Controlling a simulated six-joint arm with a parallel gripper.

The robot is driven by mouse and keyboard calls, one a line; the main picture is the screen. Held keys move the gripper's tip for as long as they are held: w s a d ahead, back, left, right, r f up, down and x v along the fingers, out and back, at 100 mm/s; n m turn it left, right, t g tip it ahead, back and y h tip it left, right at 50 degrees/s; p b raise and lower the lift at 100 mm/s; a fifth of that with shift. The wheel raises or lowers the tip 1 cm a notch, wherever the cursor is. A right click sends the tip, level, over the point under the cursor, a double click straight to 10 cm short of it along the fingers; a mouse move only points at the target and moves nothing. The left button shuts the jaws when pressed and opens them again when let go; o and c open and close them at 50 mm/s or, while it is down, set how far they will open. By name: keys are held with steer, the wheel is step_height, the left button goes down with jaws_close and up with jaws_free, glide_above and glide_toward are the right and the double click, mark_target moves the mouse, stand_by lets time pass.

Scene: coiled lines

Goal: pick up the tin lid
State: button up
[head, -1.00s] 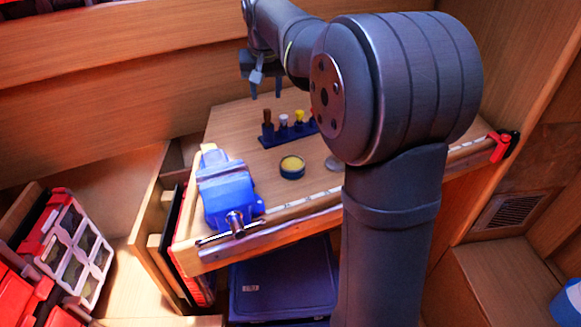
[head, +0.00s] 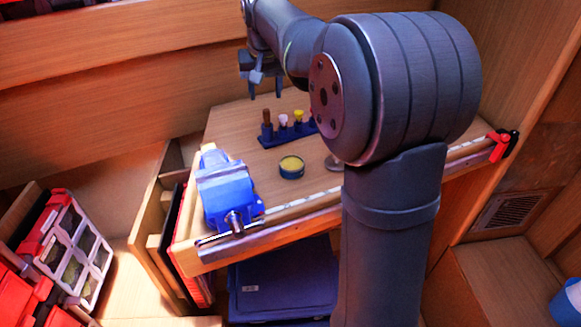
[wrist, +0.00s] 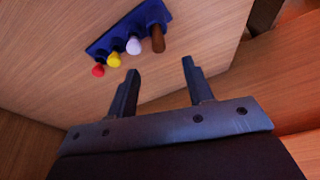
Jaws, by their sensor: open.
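A grey, round, flat thing that looks like the tin lid (head: 332,163) lies on the workbench in the head view, partly hidden behind my arm. A round tin with yellow contents (head: 291,166) stands open to its left. My gripper (head: 265,95) is open and empty above the far part of the bench, beyond the tin and the lid. The wrist view shows its two fingers (wrist: 160,67) apart with nothing between them. Neither the lid nor the tin shows in the wrist view.
A blue rack (head: 287,134) with several coloured-top pegs stands near my gripper; it also shows in the wrist view (wrist: 128,32). A blue vice (head: 228,193) sits at the bench's left front corner. A red clamp (head: 499,147) grips the right end.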

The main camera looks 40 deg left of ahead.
steer(key=o, duration=0.7)
steer(key=shift+c, duration=0.2)
steer(key=w+d+r+n+g+h, duration=0.1)
steer(key=w+d+r+n, duration=0.15)
steer(key=d+n, duration=0.65)
steer(key=w+d+r+n+g+h, duration=0.1)
steer(key=w+d+n+h, duration=0.15)
steer(key=d+n, duration=0.6)
steer(key=shift+y, duration=0.45)
steer(key=f, duration=1.2)
steer(key=shift+w+d, duration=0.1)
steer(key=shift+d, duration=0.1)
steer(key=shift+d+f, duration=0.15)
steer(key=shift+f, duration=0.75)
steer(key=shift+d+f, duration=0.2)
steer(key=shift+f, duration=0.7)
steer(key=shift+d+f, duration=0.15)
steer(key=shift+f, duration=0.75)
